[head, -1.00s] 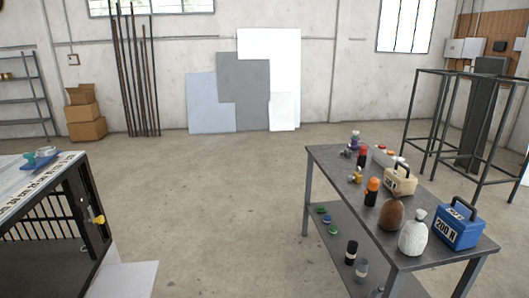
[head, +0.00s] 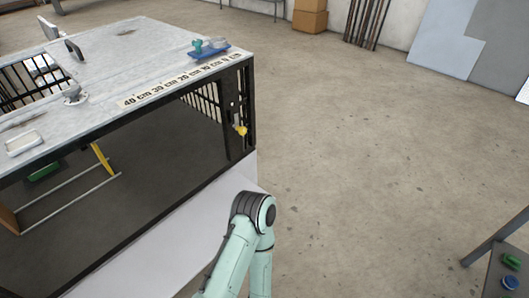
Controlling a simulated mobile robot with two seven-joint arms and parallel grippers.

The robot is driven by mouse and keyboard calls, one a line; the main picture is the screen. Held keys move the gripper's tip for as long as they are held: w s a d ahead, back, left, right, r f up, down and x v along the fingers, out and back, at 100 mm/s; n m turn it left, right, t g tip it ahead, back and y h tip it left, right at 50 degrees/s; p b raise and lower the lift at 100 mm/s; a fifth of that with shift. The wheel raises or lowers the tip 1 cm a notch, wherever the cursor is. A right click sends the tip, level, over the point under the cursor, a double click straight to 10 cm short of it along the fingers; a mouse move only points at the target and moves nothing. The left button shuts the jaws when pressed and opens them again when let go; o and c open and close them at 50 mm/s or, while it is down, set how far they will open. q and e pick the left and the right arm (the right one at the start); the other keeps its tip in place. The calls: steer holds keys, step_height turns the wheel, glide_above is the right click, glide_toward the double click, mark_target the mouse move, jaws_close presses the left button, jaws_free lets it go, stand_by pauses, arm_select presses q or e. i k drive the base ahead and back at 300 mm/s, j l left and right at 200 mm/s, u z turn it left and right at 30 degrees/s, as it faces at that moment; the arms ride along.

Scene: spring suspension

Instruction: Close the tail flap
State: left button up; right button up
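The tail flap seems to be the pale panel (head: 175,245) along the lower edge of the dark box frame. It is folded out away from the opening, and I cannot tell if it lies level or slopes. The box (head: 105,80) has a worn light top with a centimetre scale along its edge, and its near side is open. A yellow latch (head: 241,130) sits on the right corner post. One of my mint-green arm links covers part of the flap's right end. Neither gripper is in view.
Inside the box are a yellow strut (head: 103,158) and a green item (head: 44,172). A blue tray (head: 209,54) with small parts lies on top. Open concrete floor (head: 370,150) lies to the right. A dark table's shelf (head: 505,275) shows at the lower right.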

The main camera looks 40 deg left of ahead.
mark_target(162, 262)
steer(key=i+u, duration=0.15)
steer(key=u, duration=0.3)
steer(key=i+l+u, duration=0.1)
steer(key=u, duration=0.35)
steer(key=i+l+u, duration=0.15)
steer(key=u, duration=0.3)
steer(key=i+j+u, duration=0.1)
steer(key=j+u, duration=0.15)
steer(key=u, duration=0.15)
steer(key=i+j+u, duration=0.1)
steer(key=u, duration=0.3)
steer(key=i+j+u, duration=0.15)
steer(key=u, duration=0.25)
steer(key=j, duration=0.15)
